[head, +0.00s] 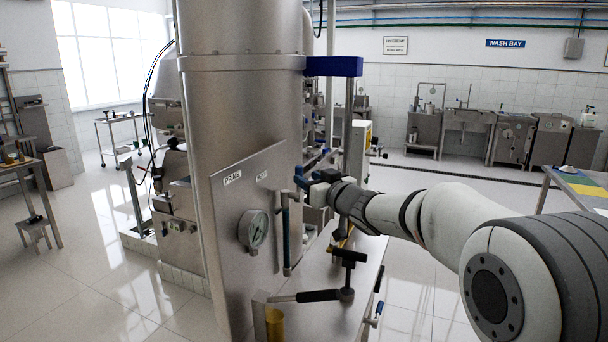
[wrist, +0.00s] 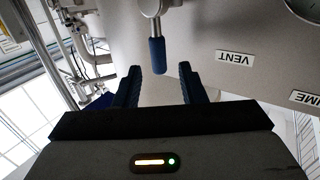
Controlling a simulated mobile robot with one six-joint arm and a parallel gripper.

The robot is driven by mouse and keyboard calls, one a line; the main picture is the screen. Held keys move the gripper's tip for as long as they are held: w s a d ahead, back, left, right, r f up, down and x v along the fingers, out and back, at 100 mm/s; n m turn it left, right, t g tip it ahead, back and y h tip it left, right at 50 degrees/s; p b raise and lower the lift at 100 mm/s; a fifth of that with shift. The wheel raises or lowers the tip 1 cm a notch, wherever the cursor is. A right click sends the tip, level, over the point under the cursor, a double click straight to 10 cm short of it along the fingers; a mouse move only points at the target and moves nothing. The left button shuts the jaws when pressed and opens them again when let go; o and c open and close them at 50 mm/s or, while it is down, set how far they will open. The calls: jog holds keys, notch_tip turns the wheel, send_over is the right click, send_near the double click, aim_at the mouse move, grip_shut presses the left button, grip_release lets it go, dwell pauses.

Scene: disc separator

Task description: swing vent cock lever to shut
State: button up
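The vent cock lever has a blue grip (wrist: 157,52) on a silver stem and shows in the wrist view. It points down in that picture, where the VENT label (wrist: 235,58) reads upside down. My gripper (wrist: 160,70) is open and empty, with one blue finger on each side of the lever's line. The grip's end lies about level with the fingertips in the picture, touching neither; the depth between them is hard to tell. In the head view my gripper (head: 311,179) is at the steel panel (head: 225,235), and the lever cannot be made out clearly behind it.
A pressure gauge (head: 253,231) and a PRIME label (head: 232,178) are on the panel. A vertical tube (head: 286,235) stands close below my gripper. A black-handled lever (head: 318,296) and a black T-handle (head: 348,257) are lower, in front.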

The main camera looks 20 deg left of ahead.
aim_at(301, 174)
jog(key=p+x, duration=0.1)
jog(key=x, duration=0.4)
jog(key=shift+w+a, duration=0.15)
jog(key=shift+w, duration=0.1)
jog(key=shift+c, duration=0.4)
grip_shut()
